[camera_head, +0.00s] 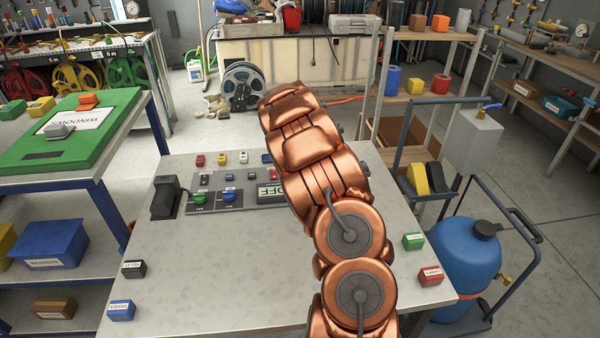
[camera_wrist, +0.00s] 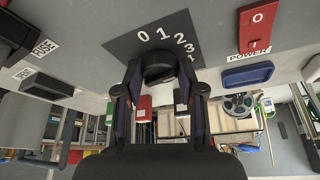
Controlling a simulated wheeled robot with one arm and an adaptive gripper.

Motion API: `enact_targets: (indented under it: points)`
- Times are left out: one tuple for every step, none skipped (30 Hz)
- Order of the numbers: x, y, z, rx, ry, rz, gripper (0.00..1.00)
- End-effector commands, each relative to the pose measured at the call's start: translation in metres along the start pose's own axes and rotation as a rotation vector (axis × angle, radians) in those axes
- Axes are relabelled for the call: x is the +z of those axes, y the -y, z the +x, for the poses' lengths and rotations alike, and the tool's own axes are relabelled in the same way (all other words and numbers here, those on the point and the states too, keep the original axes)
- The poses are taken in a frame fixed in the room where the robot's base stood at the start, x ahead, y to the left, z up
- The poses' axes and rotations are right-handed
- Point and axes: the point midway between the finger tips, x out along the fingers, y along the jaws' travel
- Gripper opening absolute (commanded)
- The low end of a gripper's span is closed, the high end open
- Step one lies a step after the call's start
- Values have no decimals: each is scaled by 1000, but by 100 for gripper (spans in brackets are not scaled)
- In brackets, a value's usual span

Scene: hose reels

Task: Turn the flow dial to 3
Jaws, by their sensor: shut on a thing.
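The flow dial is a round dark knob (camera_wrist: 158,66) on a dark plate (camera_wrist: 125,46) in the wrist view. White numerals 0, 1, 2, 3 and a partly covered 4 arc around its far side. My gripper (camera_wrist: 158,88) is shut on the knob, one finger on each side. No pointer mark on the knob can be made out, so I cannot tell its setting. In the head view my copper-coloured arm covers the dial and my gripper.
A black box with a FUSE label (camera_wrist: 44,47) is left. Several small blocks and buttons stand on the grey table (camera_head: 220,270); a blue tank (camera_head: 466,255) stands right of it.

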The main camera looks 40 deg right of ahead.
Motion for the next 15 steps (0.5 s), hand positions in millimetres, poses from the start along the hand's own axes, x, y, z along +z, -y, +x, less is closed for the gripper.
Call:
enact_targets:
  points:
    - [1,-1,5,11,-2,23,4]
    - [1,0,5,17,-1,39,4]
    - [1,0,5,24,-1,58,4]
    - [1,0,4,30,-2,71,4]
    - [0,0,4,34,-3,82,4]
    - [0,0,4,40,-3,98,4]
    - [0,0,4,44,-2,109,4]
    - [0,0,4,49,-1,118,4]
    - [1,-1,3,55,0,129,4]
    - [1,-1,3,59,1,137,4]
    - [1,-1,3,62,2,143,4]
    - [1,-1,3,64,3,151,4]
    - [1,-1,2,66,3,156,4]
    - [1,-1,2,68,3,159,4]
    - [1,-1,2,70,3,163,4]
